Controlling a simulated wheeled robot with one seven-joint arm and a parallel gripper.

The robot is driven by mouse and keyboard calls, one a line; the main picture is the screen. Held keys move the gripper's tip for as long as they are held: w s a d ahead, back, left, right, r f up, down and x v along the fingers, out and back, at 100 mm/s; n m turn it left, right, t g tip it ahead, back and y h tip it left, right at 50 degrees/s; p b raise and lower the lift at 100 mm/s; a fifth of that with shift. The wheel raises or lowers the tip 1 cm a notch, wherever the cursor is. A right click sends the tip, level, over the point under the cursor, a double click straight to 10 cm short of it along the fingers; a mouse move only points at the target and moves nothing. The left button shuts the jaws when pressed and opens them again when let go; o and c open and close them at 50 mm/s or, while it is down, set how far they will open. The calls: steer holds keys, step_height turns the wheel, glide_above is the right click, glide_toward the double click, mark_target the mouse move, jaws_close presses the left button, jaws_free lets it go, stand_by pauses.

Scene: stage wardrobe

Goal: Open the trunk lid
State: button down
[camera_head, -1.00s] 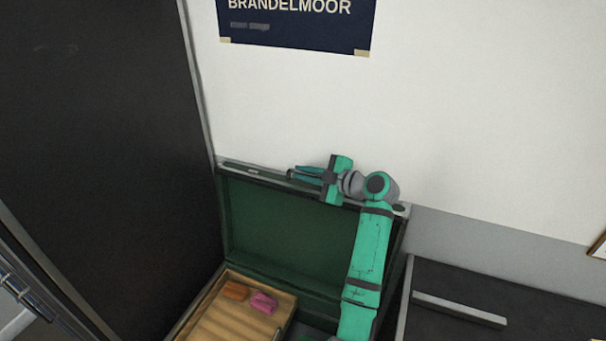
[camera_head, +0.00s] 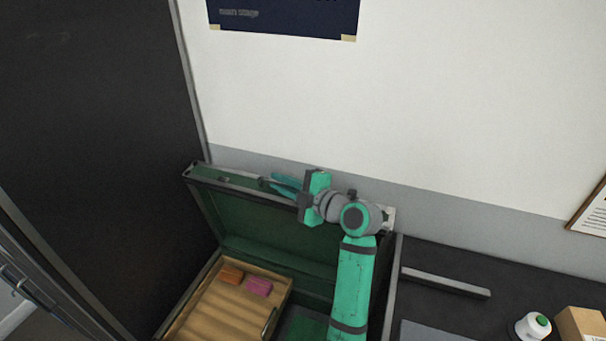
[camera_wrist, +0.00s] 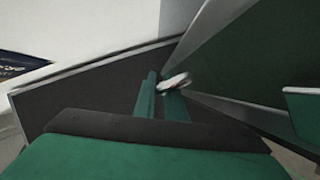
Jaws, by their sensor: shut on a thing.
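The trunk lid (camera_head: 270,228) is raised, its green lining facing me, and it leans back toward the wall. My gripper (camera_head: 272,183) is at the lid's upper edge, near its middle. In the wrist view my gripper (camera_wrist: 163,92) has its two green fingers shut on a small pale metal piece, the lid's latch (camera_wrist: 174,81), beside the lid edge. The lid (camera_wrist: 245,60) fills the right of the wrist view. The trunk below holds a wooden tray (camera_head: 215,310) at its left. My arm hides part of the trunk's right side.
An orange block (camera_head: 231,275) and a pink block (camera_head: 258,287) lie in the tray. A dark panel (camera_head: 90,130) stands close at the left. The white wall (camera_head: 450,110) is behind the lid. A dark surface at the right holds a grey bar (camera_head: 445,282), a white spool (camera_head: 532,326) and a box (camera_head: 582,325).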

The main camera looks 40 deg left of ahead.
steer(key=shift+s+f, duration=0.15)
steer(key=shift+s, duration=0.4)
steer(key=shift+s+a, duration=0.1)
steer(key=c, duration=2.1)
jaws_free()
steer(key=shift+s+a, duration=0.2)
steer(key=shift+w, duration=0.1)
